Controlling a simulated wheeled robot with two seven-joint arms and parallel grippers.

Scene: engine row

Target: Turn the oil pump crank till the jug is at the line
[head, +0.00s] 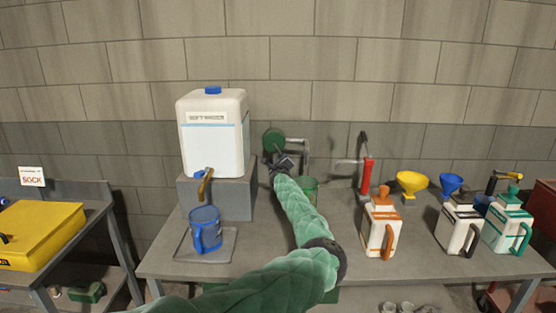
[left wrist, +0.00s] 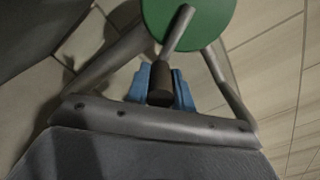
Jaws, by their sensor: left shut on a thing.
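The oil pump (head: 273,141) is a green round body on the bench at the back, with a grey pipe (head: 298,142) bending out to its right. In the left wrist view its green disc (left wrist: 205,15) shows with a grey crank arm (left wrist: 179,28) ending in a dark handle (left wrist: 160,88). My left gripper (head: 281,161) is at the pump's front; its blue-padded fingers (left wrist: 161,86) are shut around the crank handle. A green jug (head: 309,184) stands below the pipe, partly hidden by my arm. Its line and oil level cannot be made out. My right gripper does not show.
On the bench (head: 345,235), a white tank (head: 213,145) stands on a grey block (head: 232,199), with a blue mug (head: 205,229) in front. A red-handled hand pump (head: 366,174), orange-trimmed jug (head: 381,226), black-trimmed jug (head: 457,230), green-trimmed jug (head: 507,231) and yellow funnel (head: 411,183) stand to the right.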

